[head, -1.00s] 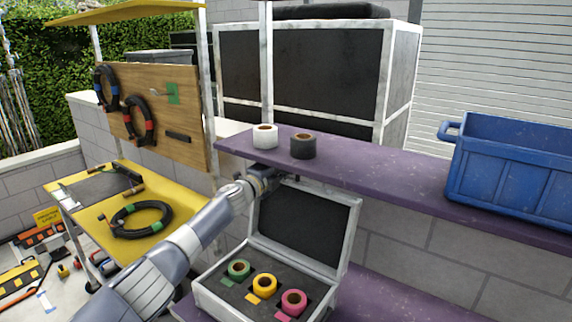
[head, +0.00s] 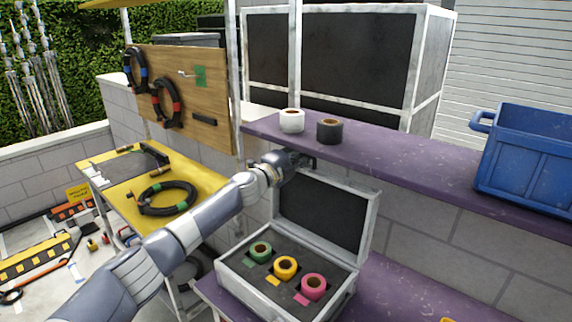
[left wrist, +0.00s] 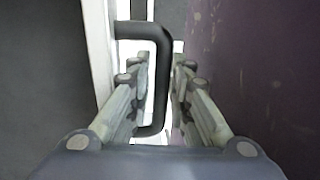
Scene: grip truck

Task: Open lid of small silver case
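The small silver case (head: 234,277) sits on the lower purple shelf with its lid (head: 369,222) standing up, leaning slightly back. Green, yellow and pink tape rolls sit in its dark foam. My left gripper (head: 308,161) is behind the lid's upper left edge. The handle is hidden in the head view. My right gripper is not in view.
The upper purple shelf (head: 420,175), just behind the lid, holds a white roll (head: 291,121), a black roll (head: 329,132) and a blue crate (head: 530,165). A yellow table (head: 122,198) with a coiled cable (head: 163,198) is left of my arm.

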